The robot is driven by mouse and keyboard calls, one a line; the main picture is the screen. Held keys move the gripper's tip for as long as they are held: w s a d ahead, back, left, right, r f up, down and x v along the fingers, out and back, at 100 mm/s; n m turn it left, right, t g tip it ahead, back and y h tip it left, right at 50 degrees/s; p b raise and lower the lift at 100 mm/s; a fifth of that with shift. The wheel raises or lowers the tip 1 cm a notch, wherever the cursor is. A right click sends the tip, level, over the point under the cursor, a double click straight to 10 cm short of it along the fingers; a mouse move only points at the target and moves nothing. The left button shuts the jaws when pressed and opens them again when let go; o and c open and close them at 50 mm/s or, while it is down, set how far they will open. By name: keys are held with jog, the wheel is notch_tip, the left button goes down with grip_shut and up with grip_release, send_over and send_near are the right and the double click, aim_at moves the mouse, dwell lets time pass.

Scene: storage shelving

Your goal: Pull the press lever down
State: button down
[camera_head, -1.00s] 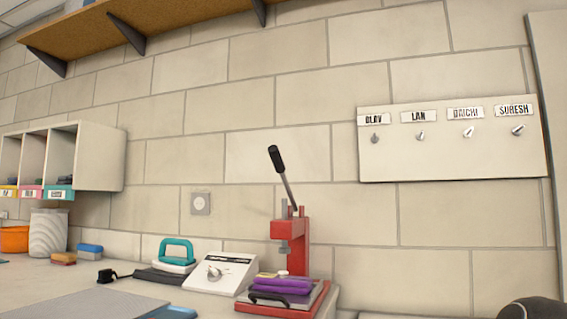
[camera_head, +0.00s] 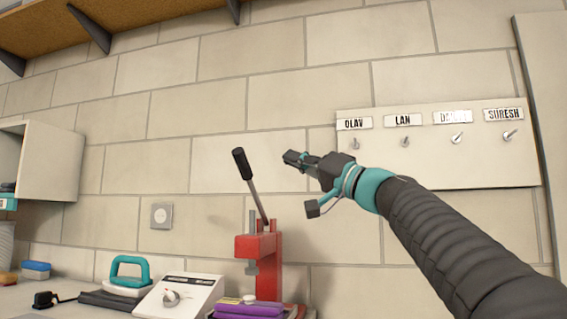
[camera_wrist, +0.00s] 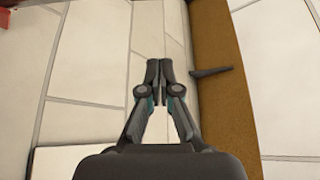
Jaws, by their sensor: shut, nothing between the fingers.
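The press (camera_head: 262,262) is red and stands on the bench against the tiled wall. Its lever (camera_head: 256,186) is a grey rod with a black grip (camera_head: 242,164), raised and leaning up to the left. My gripper (camera_head: 288,157) is shut and empty, in the air to the right of the black grip and at about its height. A gap shows between them in the head view. In the wrist view my gripper (camera_wrist: 159,62) has its fingertips together, with the wall beyond; the lever is not seen there.
A purple folded item (camera_head: 248,308) lies at the press's foot. A white control box (camera_head: 180,296) and a teal-handled item (camera_head: 130,275) stand to its left. A name panel (camera_head: 436,170) with hooks hangs behind my arm. A brown shelf (camera_wrist: 222,80) also shows in the wrist view.

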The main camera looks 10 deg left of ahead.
notch_tip(320, 180, up, 4)
jog(key=p, duration=0.5)
send_over(253, 190)
jog(key=s+d, duration=0.2)
jog(key=d, duration=0.1)
jog(key=shift+s+a+f+b, duration=0.2)
jog(key=shift+s+f+b, duration=0.25)
jog(key=shift+f, duration=0.15)
jog(key=shift+s+a+f+b, duration=0.15)
jog(key=shift+s+f+b, duration=0.2)
jog(key=shift+f, duration=0.3)
jog(key=shift+s+a+f+b, duration=0.2)
jog(key=shift+s+f+b, duration=0.15)
jog(key=shift+f+b, duration=0.2)
jog(key=shift+f, duration=0.15)
